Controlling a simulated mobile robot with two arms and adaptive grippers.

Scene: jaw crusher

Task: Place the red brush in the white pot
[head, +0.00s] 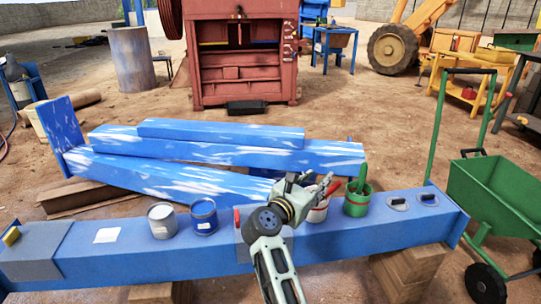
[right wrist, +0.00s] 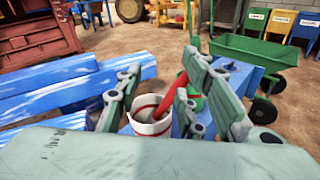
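The white pot (head: 318,213) with red bands stands on the blue beam, partly hidden behind my right gripper (head: 308,186) in the head view. In the right wrist view the white pot (right wrist: 150,126) shows between the spread fingers of my right gripper (right wrist: 160,95). The red brush (right wrist: 174,94) leans to the upper right, its lower end inside the pot's rim and its upper part near the right finger. The gripper looks open, with a wide gap between its fingers; whether one finger touches the brush I cannot tell. My left gripper is not in view.
A green pot (head: 356,206) with a green brush stands close right of the white pot. A blue pot (head: 204,217) and a grey pot (head: 162,221) stand to the left on the blue beam (head: 115,261). A green cart (head: 497,190) is at the right.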

